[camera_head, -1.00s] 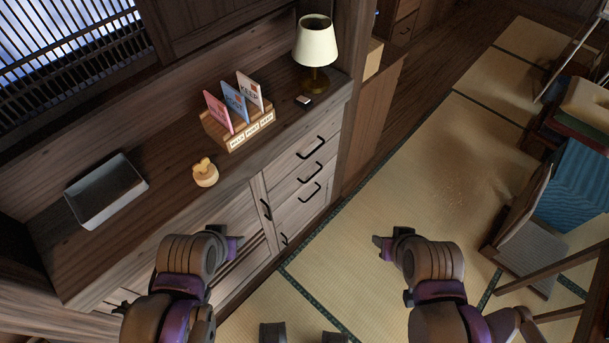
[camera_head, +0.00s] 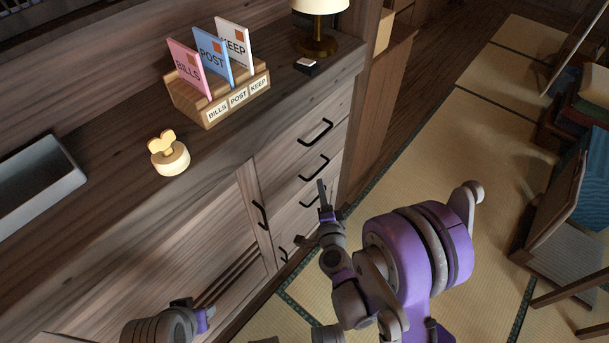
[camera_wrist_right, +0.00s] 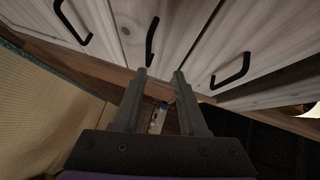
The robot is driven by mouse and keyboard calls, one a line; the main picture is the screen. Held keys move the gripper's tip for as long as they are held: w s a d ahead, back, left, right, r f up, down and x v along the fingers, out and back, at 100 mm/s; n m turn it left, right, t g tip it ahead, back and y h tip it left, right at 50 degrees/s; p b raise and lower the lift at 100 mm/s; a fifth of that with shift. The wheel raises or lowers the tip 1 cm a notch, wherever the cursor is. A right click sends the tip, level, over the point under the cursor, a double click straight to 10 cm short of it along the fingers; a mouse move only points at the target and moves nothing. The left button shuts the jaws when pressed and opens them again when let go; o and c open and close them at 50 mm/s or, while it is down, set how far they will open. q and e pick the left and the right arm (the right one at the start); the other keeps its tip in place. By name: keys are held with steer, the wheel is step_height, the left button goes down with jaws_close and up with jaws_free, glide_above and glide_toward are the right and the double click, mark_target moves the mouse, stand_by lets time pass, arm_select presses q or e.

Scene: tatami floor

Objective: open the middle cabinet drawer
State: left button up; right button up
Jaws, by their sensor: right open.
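The cabinet's right section is a stack of wooden drawers with dark bar handles. The middle drawer (camera_head: 326,159) is shut, and its handle (camera_head: 314,167) is visible. My right gripper (camera_head: 312,213) is in front of the lower drawers, just below that handle in the head view. In the right wrist view my right gripper (camera_wrist_right: 158,76) is open with nothing between its fingers. A dark handle (camera_wrist_right: 152,42) lies ahead of its fingertips, apart from them; I cannot tell which drawer it belongs to. My left gripper (camera_head: 205,318) is low in front of the cabinet, its jaws unclear.
On the cabinet top stand a letter rack (camera_head: 222,98), a round wooden ornament (camera_head: 170,158), a grey tray (camera_head: 40,185) and a lamp (camera_head: 318,30). A narrow cabinet door (camera_head: 254,206) adjoins the drawers. Tatami floor (camera_head: 440,150) is open at the right.

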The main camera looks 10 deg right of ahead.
mark_target(319, 169)
steer(key=shift+m+h, duration=0.3)
steer(key=shift+m, duration=0.3)
steer(key=w+f, duration=0.1)
steer(key=w, duration=0.2)
steer(key=w+d+f, duration=0.1)
steer(key=w, duration=0.3)
steer(key=w+f, duration=0.1)
steer(key=w, duration=0.2)
steer(key=shift+w+d+f+b, duration=0.35)
steer(key=shift+b, duration=0.05)
jaws_close()
stand_by(0.4)
